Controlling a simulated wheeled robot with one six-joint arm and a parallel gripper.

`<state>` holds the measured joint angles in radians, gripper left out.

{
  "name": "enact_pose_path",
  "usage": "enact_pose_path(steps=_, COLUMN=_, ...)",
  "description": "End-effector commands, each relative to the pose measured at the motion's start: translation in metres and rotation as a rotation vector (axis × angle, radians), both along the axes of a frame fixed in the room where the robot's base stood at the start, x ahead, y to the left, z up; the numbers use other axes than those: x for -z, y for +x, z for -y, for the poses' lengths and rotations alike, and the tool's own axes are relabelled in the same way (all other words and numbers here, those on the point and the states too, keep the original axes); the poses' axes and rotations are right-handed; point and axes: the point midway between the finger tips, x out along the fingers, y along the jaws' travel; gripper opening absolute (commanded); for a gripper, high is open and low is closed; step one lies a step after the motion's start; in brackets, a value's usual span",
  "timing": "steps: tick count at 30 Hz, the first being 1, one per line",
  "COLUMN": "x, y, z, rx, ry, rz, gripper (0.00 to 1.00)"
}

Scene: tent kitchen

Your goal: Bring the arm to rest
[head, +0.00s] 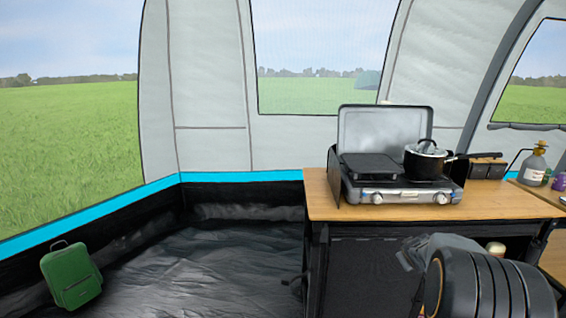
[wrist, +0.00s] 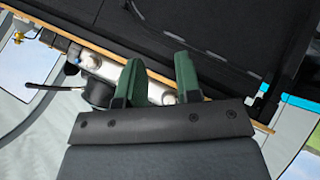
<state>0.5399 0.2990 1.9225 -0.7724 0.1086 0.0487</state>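My gripper (wrist: 158,60) shows in the wrist view with two green fingers apart and nothing between them. It is open and empty. Behind the fingers are the wooden table edge (wrist: 195,88) and the stove's silver front (wrist: 105,68). In the head view, a dark ribbed part of my arm (head: 490,285) is at the bottom right, in front of the table. I cannot make out my fingers in the head view.
A wooden table (head: 330,203) carries a camping stove (head: 385,130) with a lidded black pot (head: 425,162). A bottle (head: 534,167) stands at the right. A green case (head: 72,275) is on the dark floor (head: 215,265). The floor left of the table is mostly clear.

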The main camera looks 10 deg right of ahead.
Motion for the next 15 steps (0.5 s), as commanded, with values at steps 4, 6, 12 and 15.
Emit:
enact_pose_path(steps=4, x=-0.087, y=-0.035, z=-0.098, rx=0.041, ry=0.139, rz=-0.04, gripper=0.32)
enact_pose_path(steps=6, x=-0.112, y=-0.059, z=-0.139, rx=0.053, ry=0.208, rz=-0.072, gripper=0.32)
enact_pose_path(steps=12, x=-0.156, y=-0.135, z=-0.233, rx=0.061, ry=0.394, rz=-0.182, gripper=0.32)
enact_pose_path(steps=15, x=-0.166, y=-0.169, z=-0.264, rx=0.054, ry=0.463, rz=-0.237, gripper=0.32)
